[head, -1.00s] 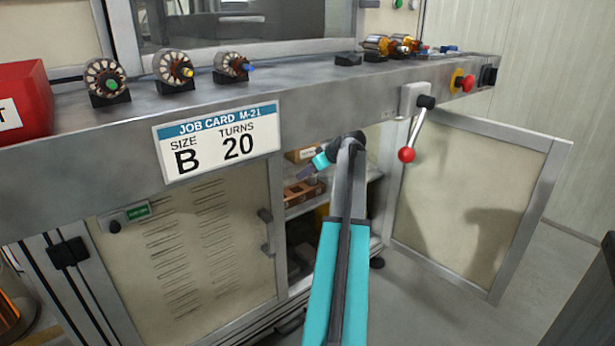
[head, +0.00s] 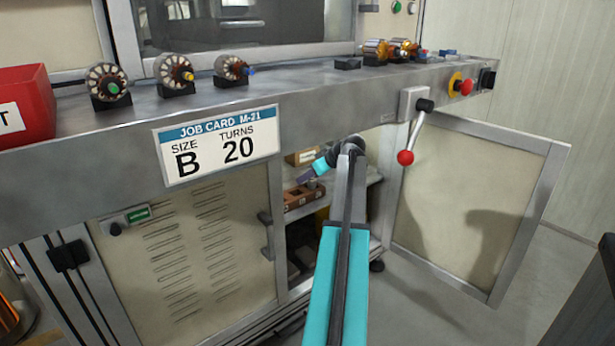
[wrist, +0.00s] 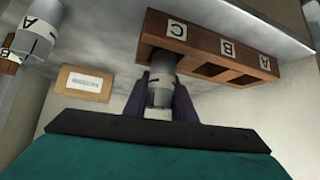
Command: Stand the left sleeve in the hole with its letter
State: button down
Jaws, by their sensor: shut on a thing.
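In the wrist view my gripper (wrist: 160,98) is shut on a grey-white sleeve (wrist: 158,92). No letter is readable on it. Its far end meets the brown wooden block (wrist: 203,45) at the end marked C. I cannot tell whether it is in the hole there or just in front of it. The block carries letters C, B and A, and its B and A holes look empty. Another sleeve (wrist: 38,42), marked A, shows at the upper left. In the head view my gripper (head: 306,176) is inside the open cabinet, by the brown block (head: 301,196), small and partly hidden.
The cabinet's open door (head: 480,210) stands to the right. The bench edge (head: 320,107) with a red-knobbed lever (head: 405,157) runs above. The job card (head: 217,146) reads size B, turns 20.

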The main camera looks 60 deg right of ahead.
jog(key=c, duration=1.5)
grip_release()
jog(key=shift+s+a+f, duration=0.1)
jog(key=shift+a+f, duration=0.1)
jog(key=shift+f, duration=0.5)
jog(key=shift+r, duration=0.5)
jog(key=p+v, duration=0.1)
jog(key=v, duration=0.3)
jog(key=p+v, duration=0.1)
jog(key=v, duration=0.3)
jog(key=p+v, duration=0.2)
jog(key=v, duration=0.2)
jog(key=shift+w+d+r, duration=0.2)
jog(key=shift+d+r, duration=0.05)
jog(key=shift+r, duration=0.2)
